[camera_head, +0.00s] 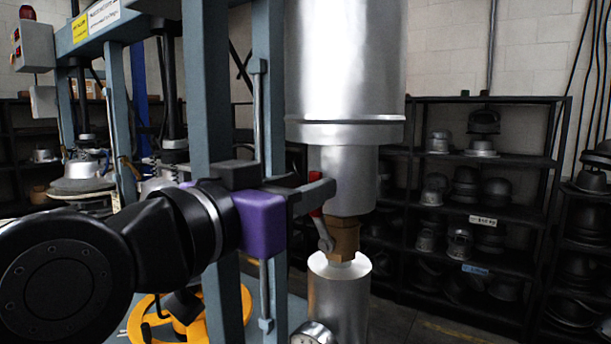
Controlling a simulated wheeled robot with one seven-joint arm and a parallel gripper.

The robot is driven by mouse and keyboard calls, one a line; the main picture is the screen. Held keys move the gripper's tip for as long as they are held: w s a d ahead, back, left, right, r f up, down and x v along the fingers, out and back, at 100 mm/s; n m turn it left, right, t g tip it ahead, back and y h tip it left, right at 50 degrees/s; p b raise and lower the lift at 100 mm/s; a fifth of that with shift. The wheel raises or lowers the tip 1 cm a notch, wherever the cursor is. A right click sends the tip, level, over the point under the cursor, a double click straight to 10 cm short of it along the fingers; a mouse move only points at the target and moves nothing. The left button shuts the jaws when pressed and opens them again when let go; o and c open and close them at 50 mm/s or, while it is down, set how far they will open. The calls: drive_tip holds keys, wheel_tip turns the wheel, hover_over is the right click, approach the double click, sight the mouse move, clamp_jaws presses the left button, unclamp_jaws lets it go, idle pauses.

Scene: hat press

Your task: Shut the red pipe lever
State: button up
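The red pipe lever (316,212) is at the brass fitting (344,240) on the silver pipe, right of the picture's middle. A small red part shows just above my gripper's finger and more below it. A grey metal arm runs down from the red part towards the fitting. My gripper (318,190), with a purple body and dark fingers, reaches in from the left at the lever's upper part. The near finger covers part of the red handle. I cannot tell whether the fingers touch it or close on it.
A large silver cylinder (345,70) hangs above the fitting, and a smaller one (338,300) with a gauge (313,334) stands below. Blue-grey press posts (270,90) stand close behind my gripper. A yellow-orange wheel (180,325) is lower left. Black shelves (490,155) with hat moulds stand at right.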

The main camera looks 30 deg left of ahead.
drive_tip(key=shift+w, duration=0.45)
drive_tip(key=shift+c, duration=0.5)
clamp_jaws()
idle(0.6)
